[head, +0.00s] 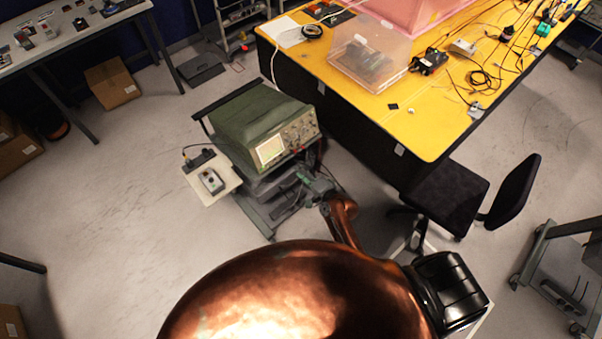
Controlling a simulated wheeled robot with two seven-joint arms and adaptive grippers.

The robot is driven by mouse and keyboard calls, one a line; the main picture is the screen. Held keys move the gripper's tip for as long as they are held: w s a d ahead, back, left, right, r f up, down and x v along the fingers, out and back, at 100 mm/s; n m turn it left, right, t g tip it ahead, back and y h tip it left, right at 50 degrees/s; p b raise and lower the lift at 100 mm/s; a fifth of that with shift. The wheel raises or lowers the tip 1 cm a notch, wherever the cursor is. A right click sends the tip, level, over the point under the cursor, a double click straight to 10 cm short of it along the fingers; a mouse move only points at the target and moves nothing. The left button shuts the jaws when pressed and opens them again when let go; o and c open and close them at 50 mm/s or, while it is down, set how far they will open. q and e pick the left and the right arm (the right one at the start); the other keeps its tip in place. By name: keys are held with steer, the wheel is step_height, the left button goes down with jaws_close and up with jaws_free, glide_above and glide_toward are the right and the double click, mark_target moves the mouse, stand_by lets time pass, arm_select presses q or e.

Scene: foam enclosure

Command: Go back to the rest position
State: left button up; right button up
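My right gripper (312,184) shows small and dark at the end of a copper-coloured link of mine, near the middle of the view. It appears in front of the lower part of the cart that bears the oscilloscope, and its grey parts blend with the cart. I cannot make out its fingertips, whether it is open or shut, or anything held in it. I cannot tell whether it touches the cart. My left gripper is not in view. A large copper-coloured rounded surface fills the bottom middle and hides the floor there.
A green oscilloscope (262,130) stands on a wheeled cart (262,211). A yellow table (437,128) with a clear box (368,55) and cables is at upper right. A black chair (448,196) stands below it. Cardboard boxes (111,84) lie at left.

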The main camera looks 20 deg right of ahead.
stand_by(0.5)
steer(key=s+d+f+n+g+h+b, duration=0.1)
steer(key=s+d+f+n+g+b, duration=0.1)
steer(key=s+f, duration=0.8)
steer(key=s+d+f+n+g+h+b, duration=0.1)
steer(key=s+f+n+g, duration=0.3)
steer(key=f, duration=0.9)
steer(key=s+d+f+n+g+h+b, duration=0.1)
steer(key=s+d+f+b, duration=0.1)
steer(key=s+f, duration=0.85)
arm_select(q)
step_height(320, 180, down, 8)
steer(key=b, duration=0.3)
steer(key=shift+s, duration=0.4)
arm_select(e)
steer(key=s+d+f+n+g, duration=0.2)
steer(key=s+f, duration=0.3)
steer(key=s, duration=0.5)
steer(key=s+d+f+n+g+h, duration=0.1)
steer(key=s+f+n, duration=0.2)
steer(key=s+f, duration=0.3)
steer(key=s+d+f+n+g, duration=0.2)
steer(key=s+f, duration=0.4)
steer(key=s, duration=0.8)
steer(key=shift+s+d+n+g, duration=0.3)
steer(key=shift+s+d+n, duration=0.05)
steer(key=shift+n, duration=0.05)
